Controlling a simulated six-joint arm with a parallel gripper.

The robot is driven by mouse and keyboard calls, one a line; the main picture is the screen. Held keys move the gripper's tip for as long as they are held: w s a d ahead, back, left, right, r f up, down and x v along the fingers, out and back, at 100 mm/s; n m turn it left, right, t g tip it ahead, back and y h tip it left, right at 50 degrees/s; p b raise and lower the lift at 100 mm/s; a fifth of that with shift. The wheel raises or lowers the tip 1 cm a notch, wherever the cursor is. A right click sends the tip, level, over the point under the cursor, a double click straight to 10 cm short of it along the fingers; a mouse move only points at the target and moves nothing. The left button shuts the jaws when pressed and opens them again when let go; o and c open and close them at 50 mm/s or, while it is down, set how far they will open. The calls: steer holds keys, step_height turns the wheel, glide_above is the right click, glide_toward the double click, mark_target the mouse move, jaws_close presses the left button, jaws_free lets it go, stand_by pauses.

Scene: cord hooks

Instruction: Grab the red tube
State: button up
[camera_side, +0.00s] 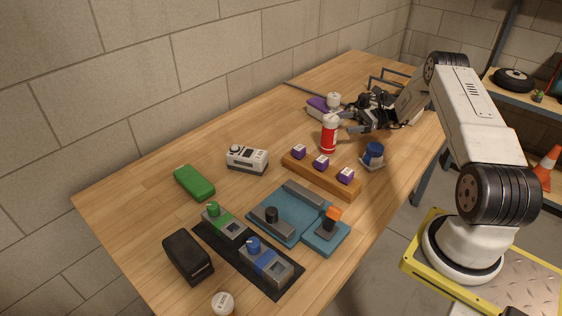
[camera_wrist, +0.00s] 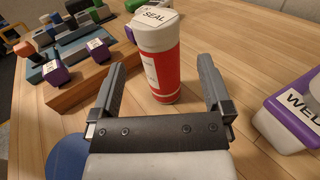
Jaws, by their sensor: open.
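The red tube (camera_side: 329,134) has a white cap and stands upright on the wooden table, beside the far end of the wooden block. In the wrist view the red tube (camera_wrist: 160,62) shows a white label and "SEAL" on its cap. My gripper (camera_side: 349,122) is just right of the tube in the side view. In the wrist view my gripper (camera_wrist: 162,75) is open, with one finger on each side of the tube's line. The tube appears beyond or between the fingertips; I cannot tell which. No contact shows.
The wooden block (camera_side: 322,176) with purple-and-white cubes lies near the tube. A blue-lidded jar (camera_side: 372,156) stands right of it. A purple-and-white item (camera_wrist: 292,115) marked "WEL" is close at the right in the wrist view. Blue fixtures (camera_side: 283,216) sit nearer the side camera.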

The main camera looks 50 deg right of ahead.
mark_target(324, 136)
step_height(324, 136, down, 4)
steer(key=shift+r, duration=0.2)
steer(key=shift+w+a, duration=0.1)
steer(key=shift+x, duration=1.2)
steer(key=shift+a, duration=0.15)
steer(key=shift+x, duration=2.5)
steer(key=shift+f, duration=0.15)
jaws_close()
